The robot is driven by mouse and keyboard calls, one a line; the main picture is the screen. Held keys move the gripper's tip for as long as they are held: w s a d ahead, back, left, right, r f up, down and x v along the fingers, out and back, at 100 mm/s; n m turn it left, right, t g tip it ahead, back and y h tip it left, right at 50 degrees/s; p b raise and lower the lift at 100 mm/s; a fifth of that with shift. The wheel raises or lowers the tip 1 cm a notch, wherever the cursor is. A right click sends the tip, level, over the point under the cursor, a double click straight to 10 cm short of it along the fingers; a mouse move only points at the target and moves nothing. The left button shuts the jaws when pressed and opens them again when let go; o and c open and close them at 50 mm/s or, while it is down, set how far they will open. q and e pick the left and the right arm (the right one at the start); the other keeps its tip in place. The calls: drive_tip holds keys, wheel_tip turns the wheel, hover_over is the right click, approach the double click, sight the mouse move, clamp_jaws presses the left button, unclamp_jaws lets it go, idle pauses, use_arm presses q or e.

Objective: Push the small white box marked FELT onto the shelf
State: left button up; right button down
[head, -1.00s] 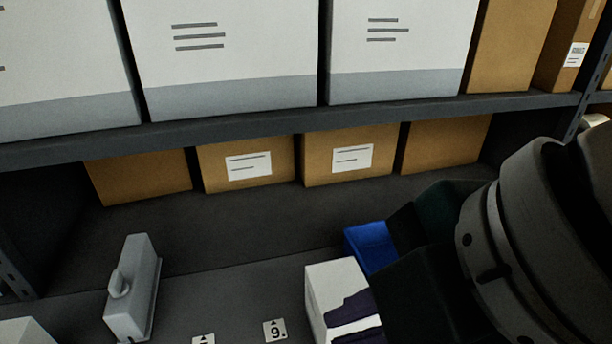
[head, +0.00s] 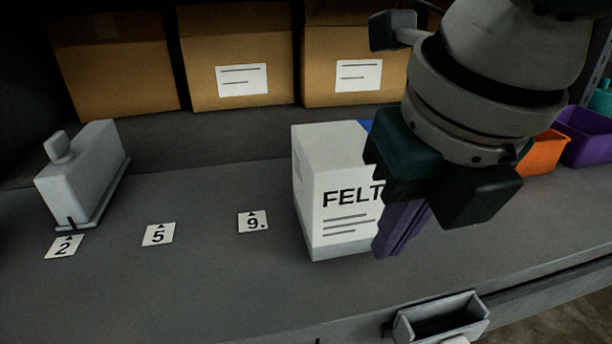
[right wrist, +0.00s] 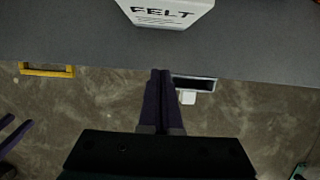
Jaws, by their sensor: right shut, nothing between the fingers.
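The small white box marked FELT (head: 335,190) stands upright on the grey shelf board (head: 200,280), its printed face toward the front. It also shows at the top of the right wrist view (right wrist: 165,12), back from the board's front edge. My right gripper (head: 388,250) has its purple fingers together and empty, and it hides the box's right side in the head view. In the right wrist view the fingertips (right wrist: 161,72) are short of the box, with bare board between. Purple parts at that view's left edge look like my left gripper's fingers (right wrist: 15,130), mostly cut off.
Number tags 2 (head: 64,246), 5 (head: 158,234) and 9 (head: 253,222) lie left of the box. Brown cartons (head: 238,60) line the back. Orange (head: 543,152) and purple (head: 590,135) bins stand right. A small grey holder (head: 440,320) is at the front edge.

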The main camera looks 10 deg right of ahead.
sight(364, 285)
drive_tip(key=b+x, duration=0.1)
drive_tip(key=x, duration=0.6)
drive_tip(key=shift+f, duration=0.35)
drive_tip(key=w, duration=0.2)
drive_tip(key=shift+w+a+r, duration=0.1)
drive_tip(key=shift+w+r, duration=0.2)
drive_tip(key=shift+w, duration=0.7)
